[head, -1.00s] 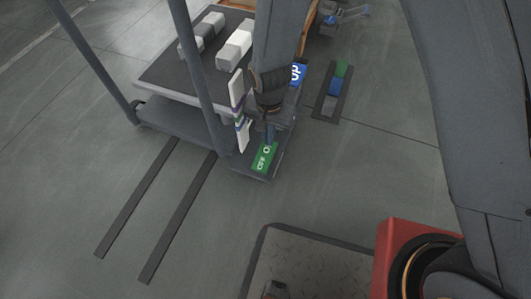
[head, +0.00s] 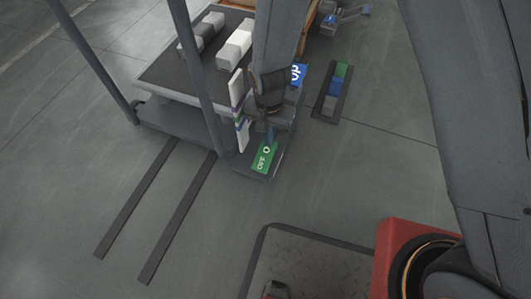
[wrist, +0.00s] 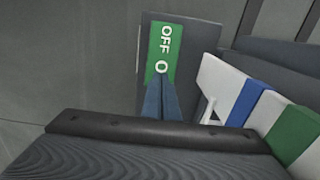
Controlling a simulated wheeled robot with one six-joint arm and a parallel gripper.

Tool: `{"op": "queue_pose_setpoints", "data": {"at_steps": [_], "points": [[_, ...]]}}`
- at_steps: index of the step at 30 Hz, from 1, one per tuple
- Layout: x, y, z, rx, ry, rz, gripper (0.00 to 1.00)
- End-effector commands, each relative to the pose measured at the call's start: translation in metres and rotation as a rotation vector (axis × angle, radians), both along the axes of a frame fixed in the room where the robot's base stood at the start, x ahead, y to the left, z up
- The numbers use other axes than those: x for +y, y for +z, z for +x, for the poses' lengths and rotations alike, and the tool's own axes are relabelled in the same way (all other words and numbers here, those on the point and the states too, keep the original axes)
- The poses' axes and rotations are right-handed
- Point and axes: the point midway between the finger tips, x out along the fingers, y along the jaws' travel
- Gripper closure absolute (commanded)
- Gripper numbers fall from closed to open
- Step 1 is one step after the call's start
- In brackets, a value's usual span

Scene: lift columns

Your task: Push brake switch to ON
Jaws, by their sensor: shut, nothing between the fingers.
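The brake switch plate (head: 264,158) is green with white lettering that reads OFF and lies on the dark base of the lift column unit; it also shows in the wrist view (wrist: 165,42). My gripper (head: 269,139) hangs over the plate's far end. In the wrist view my gripper's blue fingers (wrist: 160,84) are shut and empty, with their tips by the letter O after OFF. The fingers and wrist hide the rest of the plate, including any ON end. I cannot tell whether the tips touch the switch.
A blue UP panel (head: 298,75) sits beyond my wrist. White, blue and green blocks (wrist: 240,97) stand close to the right of the fingers. A dark table (head: 175,68) holds grey and white blocks, with upright posts (head: 192,65) near it.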

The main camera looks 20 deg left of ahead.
Motion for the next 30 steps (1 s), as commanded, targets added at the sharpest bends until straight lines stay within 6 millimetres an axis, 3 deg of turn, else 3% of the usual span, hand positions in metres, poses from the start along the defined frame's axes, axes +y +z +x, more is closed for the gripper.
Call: {"op": "queue_pose_setpoints", "data": {"at_steps": [30], "points": [[0.000, -0.015, -0.001, 0.001, 0.000, -0.002, 1.00]]}}
